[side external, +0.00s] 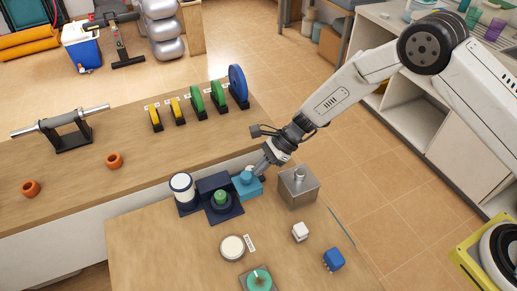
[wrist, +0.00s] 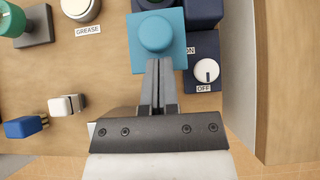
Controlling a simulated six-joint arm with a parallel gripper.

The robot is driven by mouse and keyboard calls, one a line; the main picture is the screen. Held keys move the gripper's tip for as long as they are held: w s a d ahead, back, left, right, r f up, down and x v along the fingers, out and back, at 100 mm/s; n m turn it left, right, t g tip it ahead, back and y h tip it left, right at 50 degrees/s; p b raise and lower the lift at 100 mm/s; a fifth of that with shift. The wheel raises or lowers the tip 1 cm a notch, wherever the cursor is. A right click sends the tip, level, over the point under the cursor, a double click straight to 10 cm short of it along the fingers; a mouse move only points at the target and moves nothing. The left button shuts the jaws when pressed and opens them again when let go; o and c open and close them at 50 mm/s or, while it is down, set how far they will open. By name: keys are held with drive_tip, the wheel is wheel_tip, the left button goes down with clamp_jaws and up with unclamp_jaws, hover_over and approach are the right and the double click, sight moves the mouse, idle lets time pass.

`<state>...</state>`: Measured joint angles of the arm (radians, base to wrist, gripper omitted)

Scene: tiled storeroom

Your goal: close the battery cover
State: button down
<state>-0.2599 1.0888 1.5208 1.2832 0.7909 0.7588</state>
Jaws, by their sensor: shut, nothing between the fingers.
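A teal square block with a round knob on top, likely the battery cover (wrist: 140,58), lies at the top middle of the wrist view. It also shows in the side external view (side external: 256,188), at the right end of a navy device (side external: 213,186). My gripper (wrist: 159,63) is shut and empty, its fingertips over or against the near edge of the teal block; I cannot tell whether they touch. In the side external view my gripper (side external: 266,165) comes down from the upper right behind the block. Whatever lies beneath the block is hidden.
A white dial (wrist: 206,70) marked OFF sits beside the block. A metal box (side external: 299,188) stands close to its right. Bare table lies at the front left.

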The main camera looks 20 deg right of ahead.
sight(246, 173)
drive_tip(key=a, duration=0.7)
drive_tip(key=shift+a, duration=0.35)
drive_tip(key=shift+d, duration=0.1)
drive_tip(key=shift+d, duration=0.5)
drive_tip(key=d, duration=0.3)
drive_tip(key=shift+w+d+r, duration=0.1)
drive_tip(key=v, duration=0.9)
drive_tip(key=shift+d+r, duration=0.15)
drive_tip(key=shift+r, duration=0.1)
